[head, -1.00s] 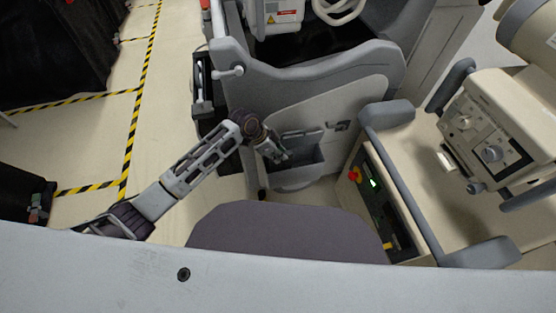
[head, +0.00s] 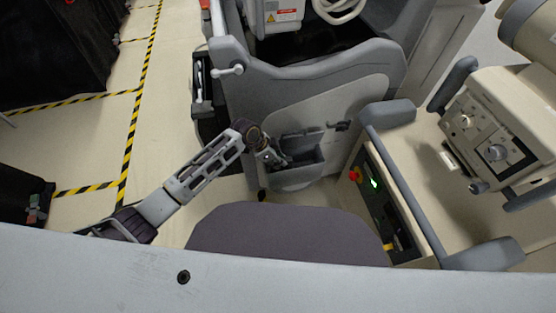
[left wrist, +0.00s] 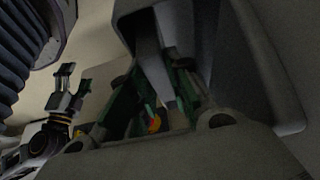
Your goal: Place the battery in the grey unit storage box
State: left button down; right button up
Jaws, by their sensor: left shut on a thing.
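The grey storage box (head: 298,177) is an open pocket low on the grey cart's panel in the head view. Its wall also shows in the left wrist view (left wrist: 262,75). My left gripper (head: 276,160) is at the left part of the box's opening. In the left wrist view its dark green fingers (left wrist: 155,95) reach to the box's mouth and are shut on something. The battery cannot be made out clearly between them. My right gripper (left wrist: 72,84) shows in the left wrist view with its fingers apart and empty; it is not in the head view.
A grey cart (head: 300,70) rises behind the box. A beige cart console (head: 385,200) with a red knob (head: 354,175) and green light stands to the right. A dark grey rounded surface (head: 285,232) lies in front. Open floor (head: 185,90) is at left, with striped tape.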

pick_arm(q)
jog(key=shift+f, duration=0.5)
jog(key=c, duration=1.3)
grip_release()
jog(key=shift+r, duration=0.45)
jog(key=shift+a+r, duration=0.25)
jog(key=shift+r, duration=0.4)
jog(key=shift+p+v, duration=1.25)
jog(key=shift+v, duration=4.2)
pick_arm(e)
notch_tip(320, 180, down, 6)
jog(key=s+d, duration=0.2)
jog(key=shift+s+d+f, duration=0.25)
jog(key=shift+d, duration=0.1)
pick_arm(q)
jog(key=shift+s, duration=0.1)
